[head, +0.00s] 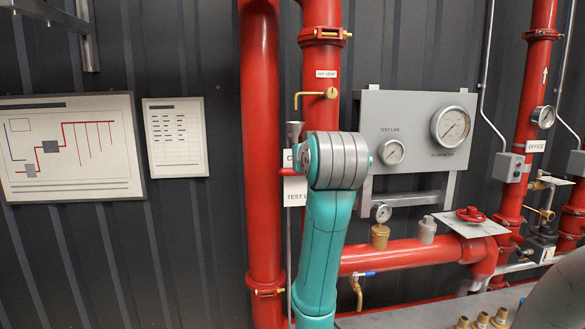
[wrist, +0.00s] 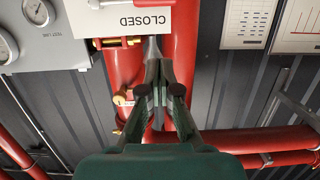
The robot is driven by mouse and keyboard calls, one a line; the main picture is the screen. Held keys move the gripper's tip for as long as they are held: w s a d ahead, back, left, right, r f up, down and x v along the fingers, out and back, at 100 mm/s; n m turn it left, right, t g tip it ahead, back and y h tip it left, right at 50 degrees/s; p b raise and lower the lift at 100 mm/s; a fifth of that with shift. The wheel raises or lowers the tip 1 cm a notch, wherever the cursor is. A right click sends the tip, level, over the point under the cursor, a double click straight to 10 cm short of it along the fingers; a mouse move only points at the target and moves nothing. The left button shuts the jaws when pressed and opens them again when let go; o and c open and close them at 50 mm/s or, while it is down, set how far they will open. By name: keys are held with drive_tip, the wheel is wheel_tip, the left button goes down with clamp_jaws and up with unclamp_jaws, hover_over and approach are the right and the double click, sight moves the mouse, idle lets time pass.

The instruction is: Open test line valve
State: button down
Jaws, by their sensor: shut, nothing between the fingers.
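The test line sign shows beside my wrist in the head view, its "TEST L" plate (head: 268,197) partly covered by my arm. A white "CLOSED" sign (wrist: 138,20) shows upside down at the top of the wrist view. A short red piece (head: 286,171) sticks out left of my wrist at the signs; I cannot tell whether it is the valve's handle. My gripper (wrist: 159,68) is shut and empty, pointing up toward the grey fitting (wrist: 151,46) in front of the red pipes. I cannot tell whether they touch. In the head view my arm hides the fingers.
A grey gauge panel (head: 410,103) is right of my wrist, with a brass air vent valve (head: 331,93) above. A red handwheel (head: 470,214) sits on the lower right pipe. Framed papers (head: 175,137) hang on the left wall. The space before that wall looks clear.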

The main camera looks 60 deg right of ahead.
drive_tip(key=f+x, duration=0.3)
drive_tip(key=x, duration=0.9)
drive_tip(key=shift+w+f, duration=0.1)
drive_tip(key=shift+w, duration=0.05)
drive_tip(key=shift+f, duration=0.1)
drive_tip(key=shift+f+n, duration=0.25)
drive_tip(key=shift+n, duration=0.15)
